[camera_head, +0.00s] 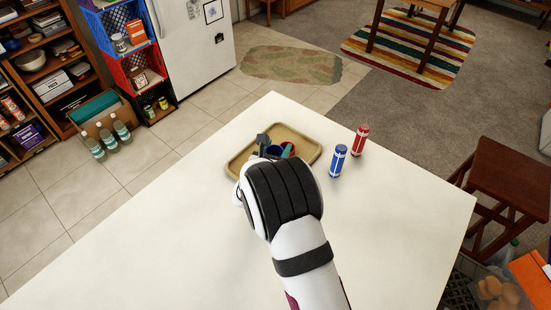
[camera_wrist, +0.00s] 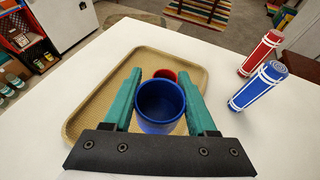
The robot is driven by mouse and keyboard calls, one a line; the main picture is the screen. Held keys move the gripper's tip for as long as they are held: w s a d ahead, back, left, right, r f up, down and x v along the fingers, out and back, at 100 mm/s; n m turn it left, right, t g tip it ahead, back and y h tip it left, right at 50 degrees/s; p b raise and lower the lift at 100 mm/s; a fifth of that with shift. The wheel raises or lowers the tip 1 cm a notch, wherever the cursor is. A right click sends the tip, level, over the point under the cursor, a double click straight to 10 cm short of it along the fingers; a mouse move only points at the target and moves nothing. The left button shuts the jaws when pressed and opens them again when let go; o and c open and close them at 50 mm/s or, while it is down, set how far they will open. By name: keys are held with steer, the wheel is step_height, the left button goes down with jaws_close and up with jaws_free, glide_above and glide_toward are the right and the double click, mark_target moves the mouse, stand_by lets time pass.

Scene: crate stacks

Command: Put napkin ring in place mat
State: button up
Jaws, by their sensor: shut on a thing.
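My gripper (camera_wrist: 162,80) has two teal fingers, shut on a blue round open-topped piece (camera_wrist: 160,119), which looks like a cup or the napkin ring. The blue piece (camera_head: 275,150) is mostly hidden behind my wrist in the head view. Both are over a shallow tan tray (camera_wrist: 90,95) with a raised rim; it also shows in the head view (camera_head: 302,141). No flat place mat shows on the table. A red round piece (camera_wrist: 164,74) is just beyond the blue one, partly hidden by it. I cannot tell the blue piece's height above the tray.
A blue cylinder (camera_head: 338,160) and a red cylinder (camera_head: 360,139), both with white bands, stand upright right of the tray. The white table (camera_head: 400,230) is otherwise clear to the left, right and front. Its far corner is just behind the tray.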

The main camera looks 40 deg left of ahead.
mark_target(268, 148)
steer(key=a, duration=0.1)
steer(key=s+a+f, duration=0.1)
steer(key=shift+a+f+n+y, duration=0.2)
steer(key=shift+a+n+y, duration=0.15)
steer(key=shift+n+y, duration=0.05)
step_height(268, 148, down, 7)
steer(key=shift+r, duration=0.15)
steer(key=o, duration=1.4)
